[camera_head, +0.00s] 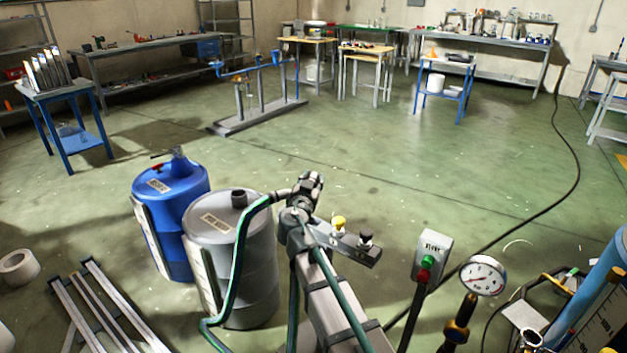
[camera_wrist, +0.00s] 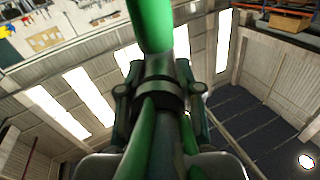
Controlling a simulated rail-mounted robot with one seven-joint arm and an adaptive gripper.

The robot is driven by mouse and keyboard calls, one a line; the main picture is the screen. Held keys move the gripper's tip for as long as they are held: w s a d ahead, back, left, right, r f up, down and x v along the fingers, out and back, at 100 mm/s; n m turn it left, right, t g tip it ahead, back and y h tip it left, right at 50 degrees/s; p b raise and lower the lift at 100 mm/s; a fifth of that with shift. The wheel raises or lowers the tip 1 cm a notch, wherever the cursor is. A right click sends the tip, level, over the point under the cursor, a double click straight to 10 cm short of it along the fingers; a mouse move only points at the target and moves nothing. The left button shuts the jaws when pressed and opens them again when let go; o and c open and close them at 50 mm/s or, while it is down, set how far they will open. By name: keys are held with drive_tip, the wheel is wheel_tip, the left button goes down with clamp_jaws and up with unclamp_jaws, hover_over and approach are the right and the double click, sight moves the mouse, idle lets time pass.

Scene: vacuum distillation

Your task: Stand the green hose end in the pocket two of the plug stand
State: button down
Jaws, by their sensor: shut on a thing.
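My gripper (camera_head: 312,184) is at the centre of the head view, above the left end of the plug stand. It is shut on the green hose (camera_head: 233,270) near its end, and the hose loops down to the left from it. In the wrist view the green hose (camera_wrist: 151,22) runs up through a dark collar (camera_wrist: 160,92) between the fingers of my gripper (camera_wrist: 160,88). The plug stand (camera_head: 343,243) is a grey bar carrying a yellow-topped plug (camera_head: 338,223) and a black-topped plug (camera_head: 365,238). The hose tip and the pocket under my gripper are hard to make out.
A switch box (camera_head: 432,252) with red and green buttons and a pressure gauge (camera_head: 482,275) stand to the right. The floor beyond the stand is clear.

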drive_tip(key=shift+s+a, duration=0.1)
drive_tip(key=shift+s, duration=0.05)
drive_tip(key=shift+f+b, duration=0.2)
drive_tip(key=shift+b, duration=0.25)
wheel_tip(320, 180, down, 5)
drive_tip(key=b, duration=0.6)
drive_tip(key=shift+f+b, duration=0.1)
drive_tip(key=shift+b, duration=0.25)
drive_tip(key=shift+b, duration=2)
idle(1.0)
drive_tip(key=shift+f+b, duration=2.35)
drive_tip(key=shift+b, duration=0.6)
drive_tip(key=c, duration=0.7)
unclamp_jaws()
